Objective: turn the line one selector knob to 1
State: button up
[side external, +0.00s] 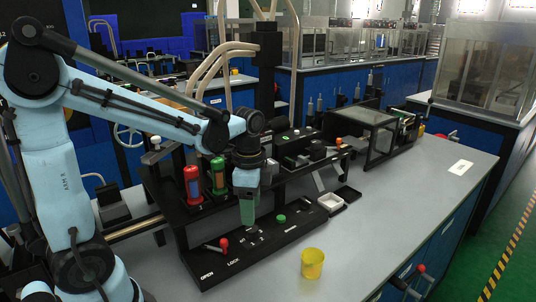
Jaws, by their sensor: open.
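My gripper (247,222) points down over the black front panel (212,272), in front of the rack. Its greenish fingers are seen nearly edge-on, so the gap between them is hard to see. Small dark controls (250,240) sit on the panel just below the fingertips. I cannot tell which of them is the line one selector knob, or read its setting; the gripper may hide part of it. I cannot tell whether the fingertips touch anything.
A red-handled lever (223,243) stands near the OPEN and LOCK lettering. A green button (281,219) is right of my gripper. Red (193,185) and green (218,175) cylinders stand behind left. A yellow cup (312,263) and white tray (331,202) are on the bench; its right side is mostly clear.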

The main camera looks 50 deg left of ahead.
aim_at(251, 228)
jog(key=shift+f, duration=2.75)
jog(key=c, duration=1)
jog(key=shift+c, duration=0.2)
jog(key=shift+n, duration=0.3)
jog(key=n, duration=0.5)
jog(key=shift+n, duration=0.3)
jog(key=n, duration=0.5)
jog(key=shift+n, duration=0.4)
